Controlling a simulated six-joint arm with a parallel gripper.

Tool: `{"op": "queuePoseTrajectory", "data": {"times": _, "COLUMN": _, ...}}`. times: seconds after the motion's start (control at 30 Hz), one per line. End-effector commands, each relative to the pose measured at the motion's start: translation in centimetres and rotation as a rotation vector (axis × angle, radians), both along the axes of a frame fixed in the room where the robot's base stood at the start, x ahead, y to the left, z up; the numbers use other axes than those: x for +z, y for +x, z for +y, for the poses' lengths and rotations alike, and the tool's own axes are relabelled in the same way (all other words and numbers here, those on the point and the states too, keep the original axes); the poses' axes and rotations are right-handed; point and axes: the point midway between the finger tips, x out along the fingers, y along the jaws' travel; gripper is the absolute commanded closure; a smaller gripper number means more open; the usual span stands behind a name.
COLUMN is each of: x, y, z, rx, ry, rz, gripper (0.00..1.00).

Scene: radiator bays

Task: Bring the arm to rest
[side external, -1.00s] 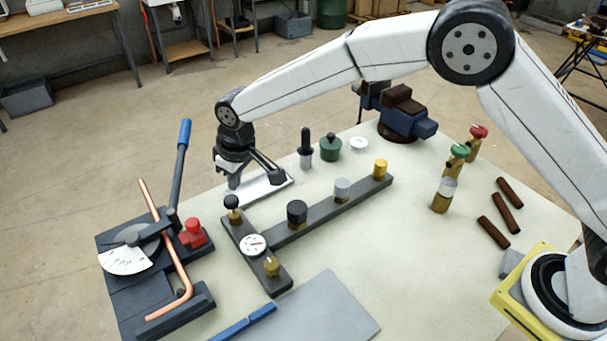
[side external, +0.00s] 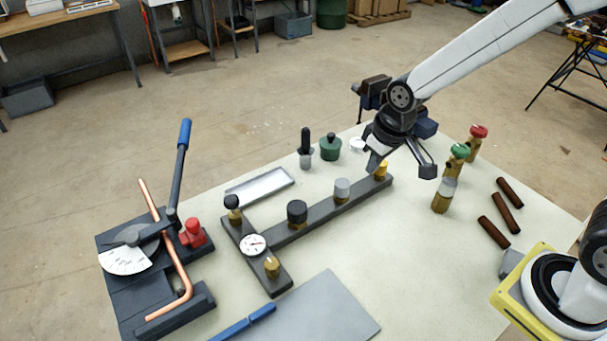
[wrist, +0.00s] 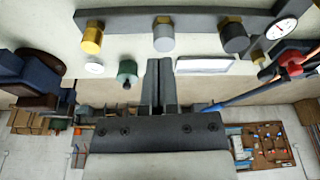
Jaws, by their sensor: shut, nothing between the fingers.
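My gripper (side external: 374,168) hangs above the far right part of the table, in front of the vise. Its fingers lie together with nothing between them, and they show side by side in the wrist view (wrist: 160,65). In the side view the fingertips overlap the area by the brass-capped end of the dark manifold bar (side external: 330,212). I cannot tell the exact height of the gap, and no contact is clear.
A blue vise (side external: 425,128), green-knobbed valve (side external: 459,152) and red-knobbed valve (side external: 478,133) stand nearby. A white tray (side external: 260,187), green pot (side external: 330,148) and pipe bender (side external: 150,265) are left. Dark rods (side external: 508,192) lie right.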

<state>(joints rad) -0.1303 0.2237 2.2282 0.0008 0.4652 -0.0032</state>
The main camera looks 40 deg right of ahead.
Motion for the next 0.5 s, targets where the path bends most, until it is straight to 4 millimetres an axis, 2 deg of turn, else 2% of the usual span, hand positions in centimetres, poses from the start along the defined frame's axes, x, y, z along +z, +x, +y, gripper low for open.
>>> {"op": "queuePoseTrajectory", "data": {"times": 0.1, "x": -0.1, "y": -3.2, "z": -2.1, "rx": -0.050, "ry": 0.001, "rz": -0.004, "gripper": 1.00}}
{"op": "queuePoseTrajectory", "data": {"times": 0.23, "x": -0.5, "y": -6.2, "z": -3.7, "rx": -0.092, "ry": 0.000, "rz": -0.005, "gripper": 1.00}}
{"op": "queuePoseTrajectory", "data": {"times": 0.4, "x": -0.9, "y": -8.7, "z": -4.7, "rx": -0.125, "ry": 0.001, "rz": -0.007, "gripper": 1.00}}
{"op": "queuePoseTrajectory", "data": {"times": 0.5, "x": -1.0, "y": -9.2, "z": -4.9, "rx": -0.132, "ry": 0.001, "rz": -0.008, "gripper": 1.00}}
